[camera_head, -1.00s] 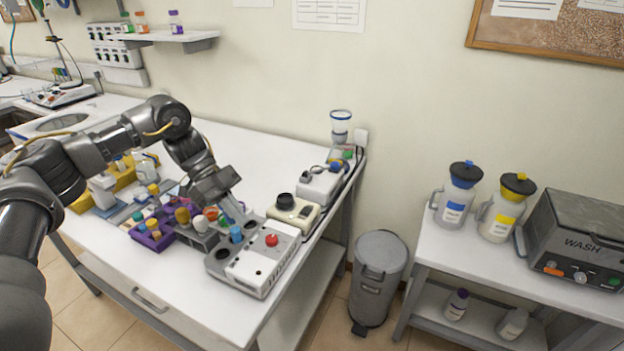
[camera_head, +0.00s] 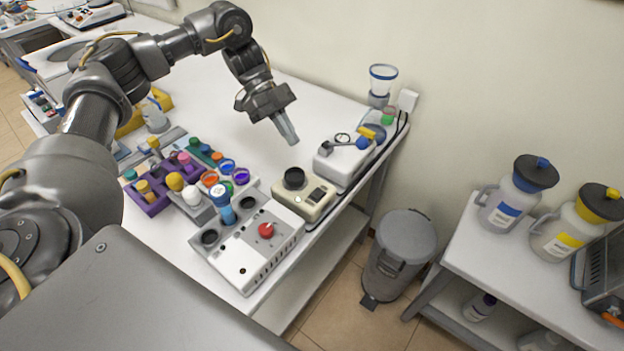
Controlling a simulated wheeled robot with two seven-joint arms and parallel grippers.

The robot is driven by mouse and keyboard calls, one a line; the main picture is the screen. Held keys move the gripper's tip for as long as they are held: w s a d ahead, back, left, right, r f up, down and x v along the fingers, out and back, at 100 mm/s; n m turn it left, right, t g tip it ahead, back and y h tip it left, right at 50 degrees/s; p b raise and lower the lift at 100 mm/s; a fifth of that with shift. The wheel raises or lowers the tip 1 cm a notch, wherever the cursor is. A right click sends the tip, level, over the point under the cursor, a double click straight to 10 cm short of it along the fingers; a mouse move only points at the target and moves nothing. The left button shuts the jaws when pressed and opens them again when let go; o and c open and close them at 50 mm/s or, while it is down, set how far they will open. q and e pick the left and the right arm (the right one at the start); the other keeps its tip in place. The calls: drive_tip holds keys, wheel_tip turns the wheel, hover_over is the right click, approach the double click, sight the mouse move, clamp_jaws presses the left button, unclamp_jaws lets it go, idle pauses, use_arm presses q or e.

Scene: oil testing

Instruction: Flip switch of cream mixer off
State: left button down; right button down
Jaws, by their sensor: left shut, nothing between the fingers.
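The cream mixer (camera_head: 312,207) stands near the right edge of the white table. It has a black round cup on top and a small dark panel, probably its switch, beside the cup. I cannot tell the switch's position. My left gripper (camera_head: 290,139) is shut and empty, fingers pointing down. In the picture it is above the mixer and to the left of the white device; it looks raised over the table and apart from the mixer. My right gripper is not in view.
A grey device with a red knob (camera_head: 267,231) stands in front of the mixer. A white device (camera_head: 337,172) with a blue-and-yellow part stands behind it. Racks of coloured-cap vials (camera_head: 148,205) are at the left. The table (camera_head: 212,115) is clear behind them.

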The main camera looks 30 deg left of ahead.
use_arm(q)
drive_tip(key=p, duration=0.1)
hover_over(318, 197)
drive_tip(key=w+a, duration=0.1)
drive_tip(key=a, duration=0.2)
wheel_tip(318, 197, down, 7)
drive_tip(key=shift+w+d+r, duration=0.1)
drive_tip(key=shift+w+r, duration=0.05)
drive_tip(key=f, duration=0.1)
drive_tip(key=f+p, duration=0.1)
drive_tip(key=f, duration=0.1)
drive_tip(key=shift+s+d+f, duration=0.1)
drive_tip(key=shift+s, duration=0.1)
drive_tip(key=shift+f, duration=0.6)
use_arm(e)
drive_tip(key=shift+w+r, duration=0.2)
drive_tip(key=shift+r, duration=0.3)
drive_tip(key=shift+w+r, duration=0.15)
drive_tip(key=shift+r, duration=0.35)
use_arm(q)
drive_tip(key=shift+s, duration=0.1)
